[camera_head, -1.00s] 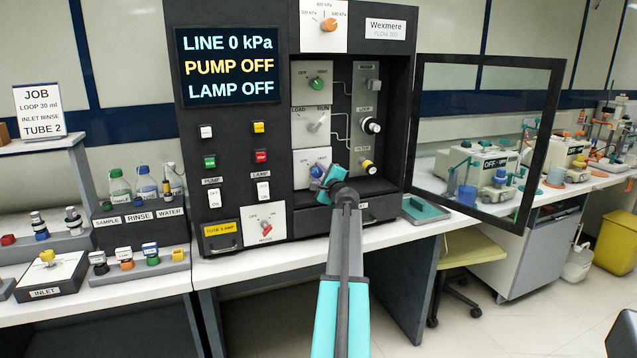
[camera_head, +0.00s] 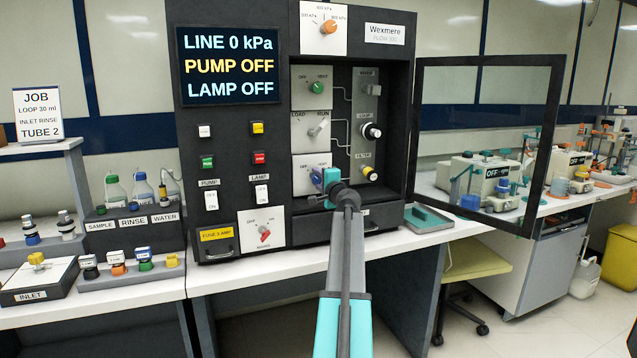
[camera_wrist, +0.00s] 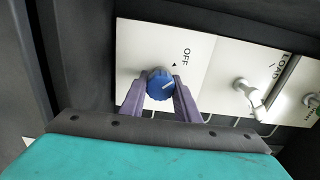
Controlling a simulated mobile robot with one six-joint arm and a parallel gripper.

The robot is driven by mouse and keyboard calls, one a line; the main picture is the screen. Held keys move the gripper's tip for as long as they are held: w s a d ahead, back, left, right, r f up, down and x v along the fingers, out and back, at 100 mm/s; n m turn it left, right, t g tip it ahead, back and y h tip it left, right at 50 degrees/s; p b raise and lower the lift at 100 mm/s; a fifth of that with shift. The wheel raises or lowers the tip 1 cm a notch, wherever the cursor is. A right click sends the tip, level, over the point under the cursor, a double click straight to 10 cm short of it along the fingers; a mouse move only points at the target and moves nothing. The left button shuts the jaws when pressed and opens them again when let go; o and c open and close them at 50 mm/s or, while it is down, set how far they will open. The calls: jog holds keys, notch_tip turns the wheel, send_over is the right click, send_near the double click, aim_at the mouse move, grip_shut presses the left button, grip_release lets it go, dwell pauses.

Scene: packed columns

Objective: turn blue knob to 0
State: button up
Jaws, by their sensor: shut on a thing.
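The blue knob (camera_wrist: 160,84) sits on a light panel (camera_wrist: 138,46) with the word OFF and a small black triangle mark beside it in the wrist view. Its white pointer line is tilted, not aimed straight at the OFF text. My gripper (camera_wrist: 160,92) has one purple finger on each side of the knob and is shut on it. In the head view my gripper (camera_head: 322,182) is at the lowest panel (camera_head: 304,166) of the open cabinet bay, and it hides most of the knob there. No 0 is legible on this panel.
A white LOAD/RUN lever (camera_head: 318,127) and a green knob (camera_head: 317,88) are above on the same column. A black and a yellow-tipped fitting (camera_head: 369,174) stand close on the right. The framed clear door (camera_head: 545,130) is swung open to the right.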

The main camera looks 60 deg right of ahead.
jog(key=shift+s+f, duration=0.1)
jog(key=shift+f, duration=0.1)
jog(key=o, duration=1)
jog(key=shift+r, duration=0.1)
jog(key=shift+o, duration=0.2)
jog(key=shift+a, duration=0.1)
jog(key=v, duration=1.3)
jog(key=shift+s+a, duration=0.2)
jog(key=shift+s, duration=0.1)
